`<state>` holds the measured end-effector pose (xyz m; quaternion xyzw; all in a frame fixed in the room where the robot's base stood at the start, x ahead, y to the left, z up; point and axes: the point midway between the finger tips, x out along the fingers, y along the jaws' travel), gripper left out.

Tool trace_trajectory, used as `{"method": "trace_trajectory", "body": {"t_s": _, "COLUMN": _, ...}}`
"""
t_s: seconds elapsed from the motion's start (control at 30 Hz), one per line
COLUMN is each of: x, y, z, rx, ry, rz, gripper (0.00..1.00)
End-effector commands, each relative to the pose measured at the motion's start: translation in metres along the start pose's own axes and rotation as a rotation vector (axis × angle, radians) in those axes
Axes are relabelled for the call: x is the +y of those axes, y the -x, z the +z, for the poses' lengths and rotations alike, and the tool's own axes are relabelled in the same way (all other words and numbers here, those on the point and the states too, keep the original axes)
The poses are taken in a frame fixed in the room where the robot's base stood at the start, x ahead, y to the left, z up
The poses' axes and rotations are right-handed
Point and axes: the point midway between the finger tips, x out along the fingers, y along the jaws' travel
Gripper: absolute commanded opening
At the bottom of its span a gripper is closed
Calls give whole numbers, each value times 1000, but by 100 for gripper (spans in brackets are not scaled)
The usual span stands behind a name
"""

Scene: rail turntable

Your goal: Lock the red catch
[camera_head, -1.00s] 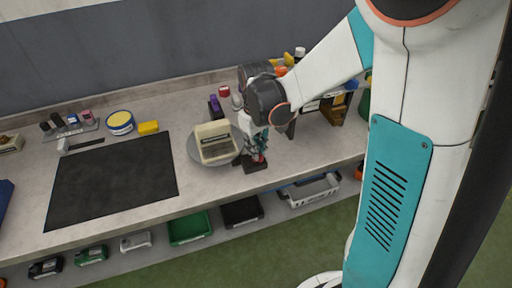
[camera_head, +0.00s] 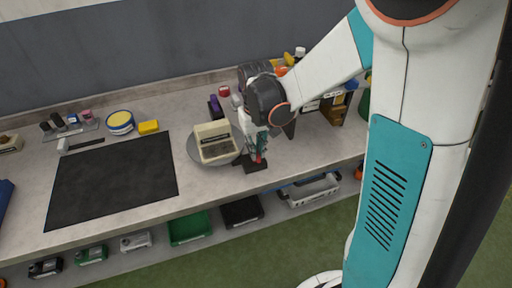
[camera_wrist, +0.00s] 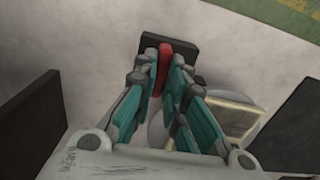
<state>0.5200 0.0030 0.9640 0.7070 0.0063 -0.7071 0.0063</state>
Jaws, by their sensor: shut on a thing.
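The red catch (camera_head: 259,158) stands on a dark base (camera_head: 248,167) near the front of the bench, just right of the turntable. In the wrist view, the red catch (camera_wrist: 164,62) lies between my fingertips, over its dark base (camera_wrist: 184,46). My gripper (camera_head: 256,147) reaches down from above; in the wrist view its teal fingers (camera_wrist: 164,74) are shut on the red catch. The grey round turntable (camera_head: 193,151) bears a cream box-like fixture (camera_head: 213,130). The fingers partly hide the catch, so its exact angle is hard to tell.
A black mat (camera_head: 112,182) lies on the bench to the left. A yellow block (camera_head: 148,127) and a blue-and-yellow tub (camera_head: 120,122) stand behind it. A purple item (camera_head: 214,104) stands behind the turntable. Bins, including a green one (camera_head: 188,228), sit below the front edge.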

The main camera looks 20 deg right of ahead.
Motion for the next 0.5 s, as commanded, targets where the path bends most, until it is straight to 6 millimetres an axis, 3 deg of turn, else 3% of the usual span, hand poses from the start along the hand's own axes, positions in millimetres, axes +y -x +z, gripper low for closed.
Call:
{"method": "trace_trajectory", "body": {"t_s": 0.07, "x": 0, "y": 0, "z": 0, "rx": 1, "ry": 0, "rz": 0, "gripper": 0}}
{"method": "trace_trajectory", "body": {"t_s": 0.1, "x": 0, "y": 0, "z": 0, "rx": 1, "ry": 0, "rz": 0, "gripper": 14}}
{"method": "trace_trajectory", "body": {"t_s": 0.2, "x": 0, "y": 0, "z": 0, "rx": 1, "ry": 1, "rz": 0, "gripper": 32}}
{"method": "trace_trajectory", "body": {"t_s": 0.5, "x": 0, "y": 0, "z": 0, "rx": 0, "ry": 1, "rz": 0, "gripper": 32}}
